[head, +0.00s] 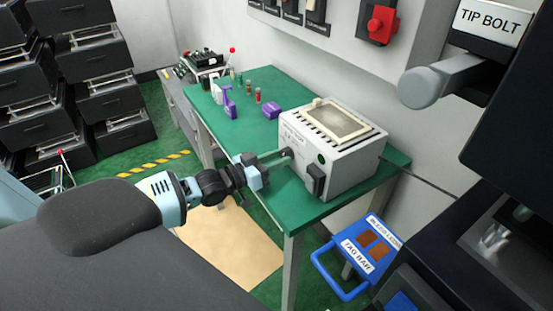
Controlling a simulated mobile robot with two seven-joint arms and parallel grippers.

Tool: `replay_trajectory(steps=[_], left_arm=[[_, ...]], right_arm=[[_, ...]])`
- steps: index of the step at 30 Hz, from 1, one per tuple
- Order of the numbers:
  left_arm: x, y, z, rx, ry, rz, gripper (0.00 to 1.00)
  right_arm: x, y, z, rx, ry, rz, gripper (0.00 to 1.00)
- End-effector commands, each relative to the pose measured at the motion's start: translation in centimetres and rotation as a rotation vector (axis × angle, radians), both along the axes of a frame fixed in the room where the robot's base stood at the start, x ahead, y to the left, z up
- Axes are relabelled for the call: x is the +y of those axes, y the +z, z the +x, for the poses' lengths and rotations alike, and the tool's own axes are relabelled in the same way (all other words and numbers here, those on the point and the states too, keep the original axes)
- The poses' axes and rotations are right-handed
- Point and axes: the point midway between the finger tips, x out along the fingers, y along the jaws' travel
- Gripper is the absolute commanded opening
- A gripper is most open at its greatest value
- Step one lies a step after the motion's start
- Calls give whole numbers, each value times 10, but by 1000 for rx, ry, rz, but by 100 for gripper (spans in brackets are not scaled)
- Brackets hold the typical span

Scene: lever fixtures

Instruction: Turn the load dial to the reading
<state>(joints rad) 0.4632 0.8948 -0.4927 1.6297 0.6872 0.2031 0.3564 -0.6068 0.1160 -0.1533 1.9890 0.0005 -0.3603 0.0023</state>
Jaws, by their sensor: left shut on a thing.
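A white box-shaped device (352,168) with a slotted top stands on the green bench. A small dark dial (286,153) sits on its left-facing front, with small print above it that I cannot read. My left gripper (277,157) reaches in from the left with its fingers at the dial, shut on it. The fingers partly hide the dial, so its pointer and reading cannot be made out. My right gripper is not in view.
The green bench (230,135) holds purple blocks (271,112) and small bottles (258,95) farther back. A black switch (316,181) is on the device's front. A grey lever (440,80) labelled TIP BOLT juts out upper right.

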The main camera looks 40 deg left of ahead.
Motion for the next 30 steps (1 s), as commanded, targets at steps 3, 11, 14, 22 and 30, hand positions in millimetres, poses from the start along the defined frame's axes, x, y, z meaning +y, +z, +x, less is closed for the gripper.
replay_trajectory(steps=[3,11,14,22,30], left_arm=[[0,-1,0,1,0,1,9],[0,0,0,0,0,2,53],[0,0,0,0,0,2,53],[2,-1,-5,0,1,2,53],[14,-1,-33,2,0,3,53]], right_arm=[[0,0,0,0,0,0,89],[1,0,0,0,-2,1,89],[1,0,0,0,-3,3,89],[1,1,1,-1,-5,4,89],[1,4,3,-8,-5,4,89]])
